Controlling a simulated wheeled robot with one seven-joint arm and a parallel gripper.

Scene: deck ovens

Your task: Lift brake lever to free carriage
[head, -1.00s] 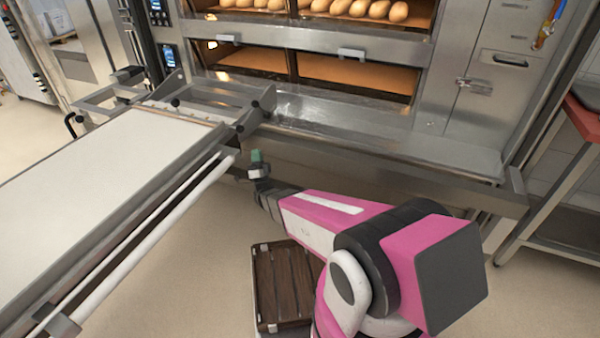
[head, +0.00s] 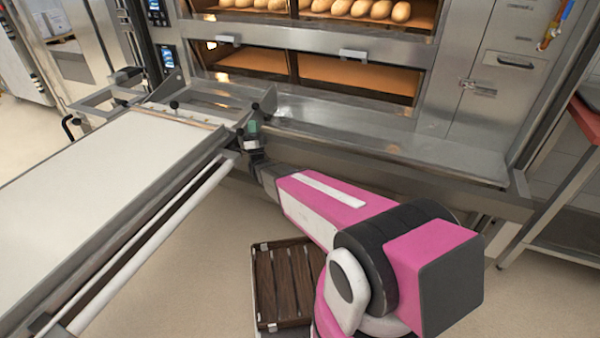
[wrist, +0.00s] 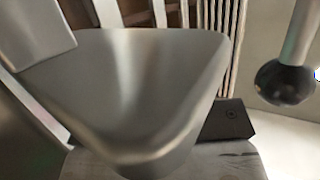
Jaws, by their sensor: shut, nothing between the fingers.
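The carriage (head: 95,165) is a long loader with a pale flat belt and steel side rails, on the left of the head view. Its far end meets the lower oven deck. My gripper (head: 253,128) is beside the carriage's front right corner, with its dark end pointing up. In the wrist view a black ball knob (wrist: 285,82) on a pale metal rod hangs at the right; it looks like the brake lever's end. It is apart from the large blurred grey metal shape in the foreground. My gripper is shut and holds nothing. The lever's pivot is hidden.
The oven (head: 350,75) stands behind, with loaves (head: 350,9) on the upper deck. Its steel front ledge (head: 390,145) runs to the right. A dark slatted crate (head: 281,285) sits on the floor beside my base. A steel table (head: 570,215) is at the right edge.

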